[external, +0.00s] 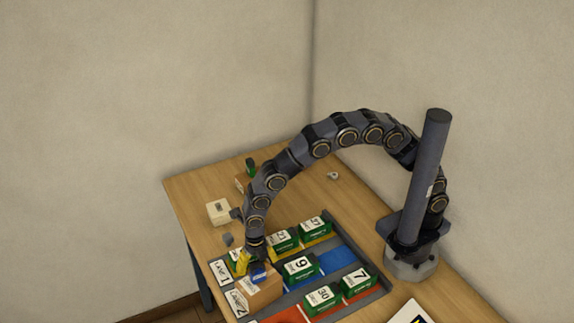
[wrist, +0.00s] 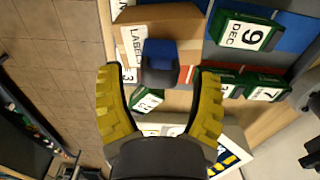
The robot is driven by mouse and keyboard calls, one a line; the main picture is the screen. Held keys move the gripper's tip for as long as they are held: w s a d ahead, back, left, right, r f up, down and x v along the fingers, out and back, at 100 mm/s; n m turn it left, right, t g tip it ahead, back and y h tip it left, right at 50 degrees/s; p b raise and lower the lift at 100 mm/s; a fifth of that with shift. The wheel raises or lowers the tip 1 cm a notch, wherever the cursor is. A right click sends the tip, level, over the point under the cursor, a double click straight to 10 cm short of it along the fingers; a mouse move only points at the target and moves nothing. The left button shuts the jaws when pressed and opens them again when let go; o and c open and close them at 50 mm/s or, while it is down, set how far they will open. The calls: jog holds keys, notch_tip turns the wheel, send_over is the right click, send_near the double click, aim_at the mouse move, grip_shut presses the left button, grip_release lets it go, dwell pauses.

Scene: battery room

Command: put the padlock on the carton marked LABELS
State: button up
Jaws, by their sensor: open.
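The carton marked LABELS (wrist: 184,24) is a brown box with a white label, partly covered in the wrist view by the padlock. It also shows in the external view (external: 265,294) at the table's near left. The padlock (wrist: 160,52), blue with a dark grey part, lies over the carton between my fingers; in the external view its blue part (external: 259,275) appears at the carton's top. I cannot tell its exact contact with the carton. My gripper (wrist: 160,72) has yellow fingers spread wide, with gaps on both sides of the padlock. It also shows above the carton (external: 246,262).
Green batteries with number cards, such as the one marked 9 (wrist: 245,32), stand on coloured lanes beside the carton. A cream box (external: 218,212) and a small grey block (external: 228,239) sit farther back. The table's back middle (external: 300,190) is mostly clear.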

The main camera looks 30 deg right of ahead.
aim_at(257, 262)
notch_tip(257, 262, up, 10)
jog(key=shift+r, duration=0.15)
jog(key=w+d+r+m, duration=0.2)
jog(key=w+d+m, duration=0.3)
jog(key=d, duration=0.4)
jog(key=w+d+r+m, duration=0.3)
jog(key=w+d+m, duration=0.1)
jog(key=d+m, duration=0.35)
jog(key=w+d+r+m, duration=0.2)
jog(key=w+d+m, duration=0.25)
jog(key=d, duration=0.55)
jog(key=s+d+m, duration=0.6)
jog(key=d+m, duration=0.3)
jog(key=s+d+m+g, duration=0.1)
jog(key=s+d+m, duration=0.5)
jog(key=d+m, duration=0.3)
jog(key=shift+d+f+m+g, duration=0.2)
jog(key=shift+f+m+g, duration=0.1)
jog(key=shift+m, duration=0.3)
